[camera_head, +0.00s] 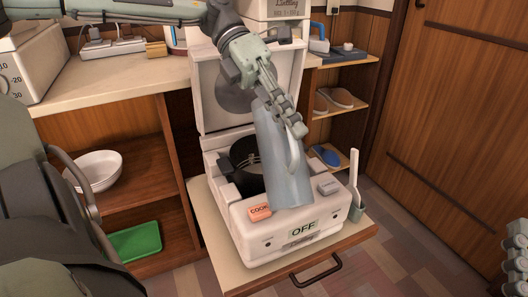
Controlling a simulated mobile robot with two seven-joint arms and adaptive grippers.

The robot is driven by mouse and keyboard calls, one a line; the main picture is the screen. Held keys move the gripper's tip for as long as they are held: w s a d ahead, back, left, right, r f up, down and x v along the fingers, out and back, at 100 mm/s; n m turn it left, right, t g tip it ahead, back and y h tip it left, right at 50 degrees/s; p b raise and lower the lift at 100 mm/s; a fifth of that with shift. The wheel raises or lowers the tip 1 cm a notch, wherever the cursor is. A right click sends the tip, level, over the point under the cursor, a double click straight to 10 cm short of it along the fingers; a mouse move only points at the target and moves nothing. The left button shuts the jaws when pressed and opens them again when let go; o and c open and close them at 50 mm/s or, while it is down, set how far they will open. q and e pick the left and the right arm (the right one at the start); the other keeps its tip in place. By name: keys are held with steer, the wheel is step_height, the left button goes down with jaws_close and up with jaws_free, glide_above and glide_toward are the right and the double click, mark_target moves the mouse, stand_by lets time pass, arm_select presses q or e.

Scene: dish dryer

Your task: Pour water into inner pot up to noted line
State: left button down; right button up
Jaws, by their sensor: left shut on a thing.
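A white rice cooker (262,243) stands on a pulled-out wooden shelf with its lid (210,93) raised. Its front reads OFF, and an orange COOK button shows. The dark inner pot (246,155) sits inside the cooker, partly hidden. A tall blue-grey pitcher (272,165) is in front of the pot, over the cooker's right front, slightly tilted. My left gripper (291,120) is shut on the pitcher's handle from above. The water level and the noted line cannot be made out. Part of my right gripper (515,266) shows at the right edge; its fingers are unclear.
A rice paddle (354,182) stands in a holder at the cooker's right side. A white bowl (98,170) and a green tray (134,242) are on the left shelves. A counter (110,78) with a power strip lies behind. A wooden door (455,110) is at right.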

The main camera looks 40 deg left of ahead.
arm_select(q)
steer(key=shift+w+a+f+h+b, duration=0.2)
steer(key=shift+h+b, duration=0.1)
steer(key=shift+h, duration=0.1)
arm_select(e)
steer(key=shift+s+d+r+t, duration=0.1)
steer(key=shift+d+r+t, duration=0.1)
steer(key=shift+r+t, duration=0.4)
